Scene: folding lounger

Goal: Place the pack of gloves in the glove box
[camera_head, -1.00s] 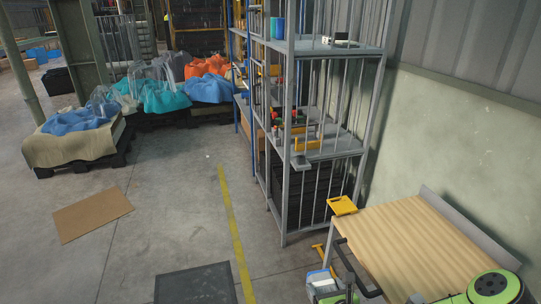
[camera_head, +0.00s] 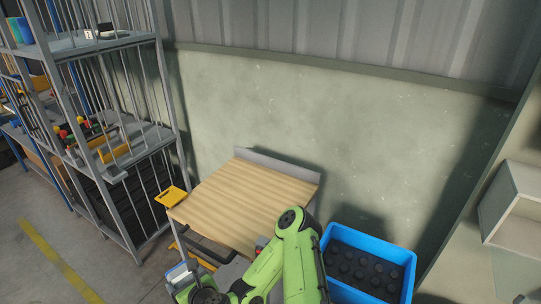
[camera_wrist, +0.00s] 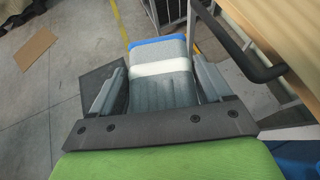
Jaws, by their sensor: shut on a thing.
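The pack of gloves (camera_wrist: 165,88) is grey with a white band and a blue end. It sits between the two fingers of my gripper (camera_wrist: 161,82) in the wrist view, and the fingers are shut on it. In the head view the pack (camera_head: 177,273) shows at the lower left of my green arm, low beside the wooden-topped bench and above the floor. My gripper (camera_head: 186,284) is partly hidden there by the arm. I cannot tell for sure which container is the glove box.
The wooden-topped bench (camera_head: 240,200) stands against the wall, with a yellow object (camera_head: 171,196) on its left corner. A blue crate (camera_head: 391,252) of dark round things is right of my arm. An open pale box (camera_head: 517,205) is at far right. A metal rack (camera_head: 157,100) stands left.

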